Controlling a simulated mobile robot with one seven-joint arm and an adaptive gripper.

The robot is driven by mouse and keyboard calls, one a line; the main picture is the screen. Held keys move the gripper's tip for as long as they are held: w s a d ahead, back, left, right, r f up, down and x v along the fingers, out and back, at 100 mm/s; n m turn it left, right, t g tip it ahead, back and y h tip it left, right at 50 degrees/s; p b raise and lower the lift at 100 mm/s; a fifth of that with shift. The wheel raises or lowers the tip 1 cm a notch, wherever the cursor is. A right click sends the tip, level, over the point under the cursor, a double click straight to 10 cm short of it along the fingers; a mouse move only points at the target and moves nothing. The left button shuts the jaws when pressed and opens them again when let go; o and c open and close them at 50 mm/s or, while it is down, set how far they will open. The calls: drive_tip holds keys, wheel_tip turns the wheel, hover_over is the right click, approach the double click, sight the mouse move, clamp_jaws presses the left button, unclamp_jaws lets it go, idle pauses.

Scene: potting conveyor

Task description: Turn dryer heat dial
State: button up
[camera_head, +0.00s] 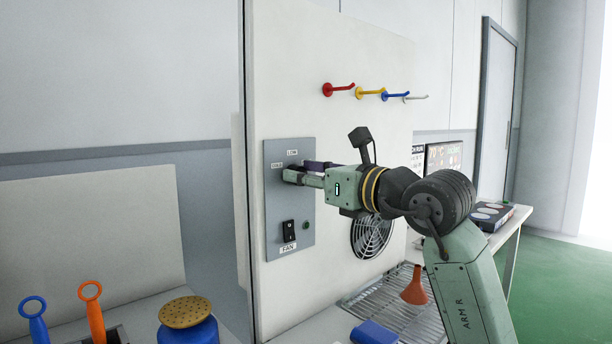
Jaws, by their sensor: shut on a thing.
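A grey control panel (276,216) is fixed to the upright white board in the camera_head view. The black heat dial (292,168) sits on its upper part, with small labels above and to the left of it; one above reads like "LOW". My gripper (294,174) reaches in from the right, and its fingers are shut on the dial. The fingers hide most of the dial, so its pointer cannot be read.
Coloured hooks (368,92) stick out of the board above my arm. A round fan grille (371,236) is below the gripper. A wire rack (392,306), an orange funnel (416,287) and a blue item (374,332) lie below. A blue pot with a tan perforated lid (187,312) stands at front left.

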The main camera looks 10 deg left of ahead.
drive_tip(key=m+b, duration=0.1)
drive_tip(key=m, duration=0.4)
drive_tip(key=m+b, duration=0.1)
drive_tip(key=m, duration=0.5)
drive_tip(key=shift+w+d+f+m+b, duration=0.1)
drive_tip(key=shift+w+m+b, duration=0.05)
drive_tip(key=shift+m+b, duration=0.2)
idle(0.5)
drive_tip(key=o, duration=1.2)
drive_tip(key=shift+c, duration=0.2)
drive_tip(key=v, duration=1.2)
